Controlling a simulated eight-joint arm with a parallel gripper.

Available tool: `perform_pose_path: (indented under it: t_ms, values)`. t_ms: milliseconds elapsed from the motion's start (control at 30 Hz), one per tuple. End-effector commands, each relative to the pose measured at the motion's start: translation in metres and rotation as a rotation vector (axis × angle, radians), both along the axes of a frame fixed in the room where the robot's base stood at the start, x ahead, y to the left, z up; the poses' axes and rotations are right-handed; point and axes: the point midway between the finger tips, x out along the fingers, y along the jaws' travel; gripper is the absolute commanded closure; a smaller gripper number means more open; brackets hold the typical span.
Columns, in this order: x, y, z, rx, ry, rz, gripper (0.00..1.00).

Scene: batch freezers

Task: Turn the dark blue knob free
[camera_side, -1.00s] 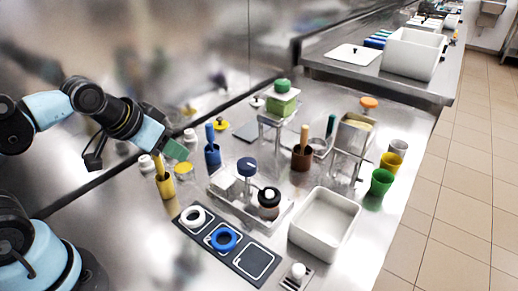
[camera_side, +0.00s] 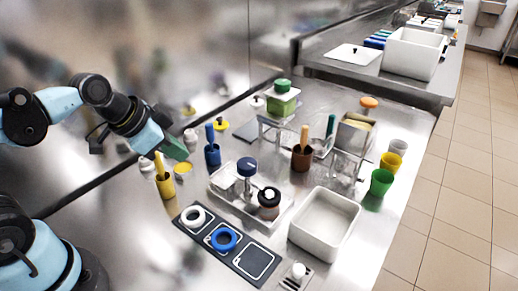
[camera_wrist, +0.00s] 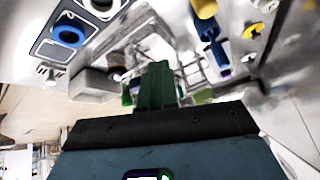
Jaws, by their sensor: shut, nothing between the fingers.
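The dark blue knob (camera_side: 247,164) sits upright on top of a clear cylinder, which stands in a white tray (camera_side: 222,201) at mid-bench in the side view. A jar with a black-and-white top (camera_side: 269,196) stands close to its right in the same tray. My gripper (camera_side: 180,152) has green fingers and is up at the left, above the yellow cup and well clear of the knob. In the wrist view my gripper (camera_wrist: 155,75) is shut and empty. I cannot make out the knob in the wrist view.
A yellow cup (camera_side: 166,188) and a blue cup (camera_side: 212,156) with handles stand left of the tray. A dark mat with a white ring (camera_side: 193,217) and a blue ring (camera_side: 223,240) lies in front. An empty white bin (camera_side: 324,222) is at right.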

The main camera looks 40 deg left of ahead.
Motion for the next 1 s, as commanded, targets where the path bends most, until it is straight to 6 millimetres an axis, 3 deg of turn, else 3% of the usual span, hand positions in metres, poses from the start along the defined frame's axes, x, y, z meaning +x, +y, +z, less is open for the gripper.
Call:
perform_pose_path:
  t_ms: [300,500,767,1000]
  values:
    - [0.012,-0.014,-0.003,0.153,-0.077,-0.561,1.0]
    - [0.018,-0.02,-0.002,0.225,-0.16,-0.812,1.0]
    - [0.022,-0.024,-0.004,0.257,-0.2,-0.906,1.0]
    - [0.031,-0.031,-0.019,0.257,-0.199,-0.907,1.0]
